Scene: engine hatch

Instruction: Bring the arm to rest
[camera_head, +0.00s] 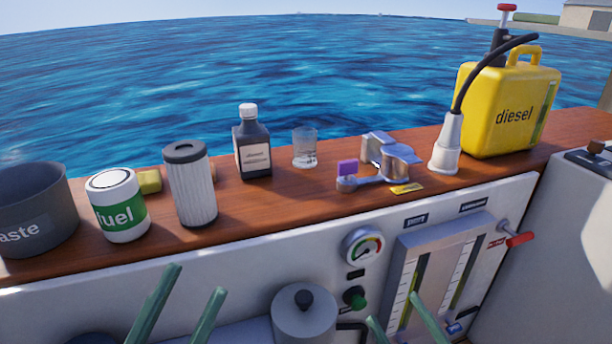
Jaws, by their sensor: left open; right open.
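Two green fingers of my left gripper (180,308) rise from the bottom edge, left of centre, spread apart with nothing between them. Two green fingers of my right gripper (399,325) show at the bottom edge, right of centre, also apart and empty. The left fingers appear in front of the white panel (90,300), below the wooden shelf. The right fingers overlap the lower part of the gauge panel (408,262). The arms and the gripper bodies are out of the picture.
The wooden shelf (275,200) bears a waste pot (35,215), fuel can (118,205), ribbed filter (190,185), dark bottle (252,145), glass (305,148), metal clamp-like part (390,155), white funnel-like piece (447,145) and yellow diesel can (510,110). A red-handled lever (519,239) sticks out right.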

